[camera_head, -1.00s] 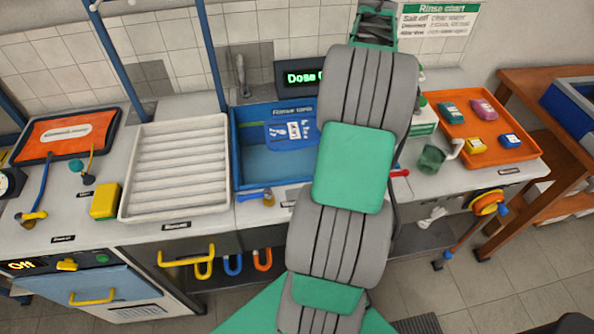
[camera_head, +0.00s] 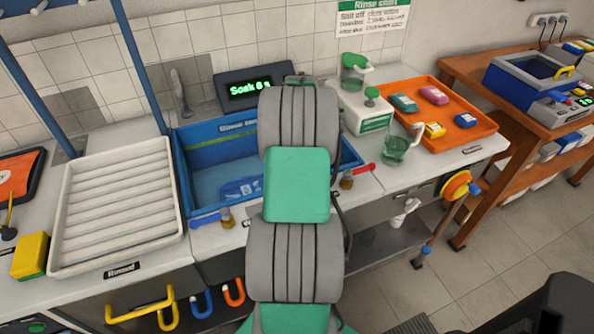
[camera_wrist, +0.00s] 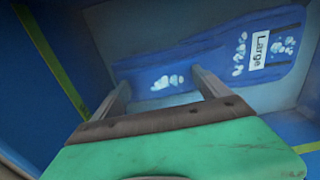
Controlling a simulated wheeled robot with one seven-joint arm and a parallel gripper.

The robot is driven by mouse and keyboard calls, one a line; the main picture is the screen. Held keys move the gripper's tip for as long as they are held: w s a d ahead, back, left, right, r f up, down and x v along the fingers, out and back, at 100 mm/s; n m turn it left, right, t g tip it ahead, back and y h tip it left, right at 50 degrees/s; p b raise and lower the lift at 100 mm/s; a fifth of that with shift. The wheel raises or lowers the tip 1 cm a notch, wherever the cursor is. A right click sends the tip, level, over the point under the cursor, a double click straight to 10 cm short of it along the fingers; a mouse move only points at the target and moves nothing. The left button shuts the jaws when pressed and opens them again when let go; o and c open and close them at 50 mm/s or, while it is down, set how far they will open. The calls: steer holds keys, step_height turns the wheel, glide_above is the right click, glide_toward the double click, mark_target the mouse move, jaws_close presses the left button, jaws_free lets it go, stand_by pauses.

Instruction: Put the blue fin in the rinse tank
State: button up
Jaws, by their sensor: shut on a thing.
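The blue fin (camera_head: 242,188) is low inside the blue rinse tank (camera_head: 205,215) in the head view, partly hidden by my arm. In the wrist view the fin (camera_wrist: 222,52) carries a white "Large" label and several white patches. My gripper (camera_wrist: 161,82) is shut on the fin's narrower end, one finger at each side. The tank's blue walls surround the fin in the wrist view. In the head view my arm hides the gripper and part of the tank.
The display (camera_head: 249,88) behind the tank reads "Soak 8" and a cut-off mark. A white ribbed tray (camera_head: 118,205) stands left of the tank. A green-and-white dispenser (camera_head: 365,105), a green cup (camera_head: 395,150) and an orange tray (camera_head: 470,135) stand right.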

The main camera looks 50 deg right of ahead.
steer(key=shift+f, duration=0.85)
steer(key=shift+f, duration=0.15)
steer(key=o, duration=1.9)
step_height(320, 180, up, 12)
steer(key=shift+r, duration=0.15)
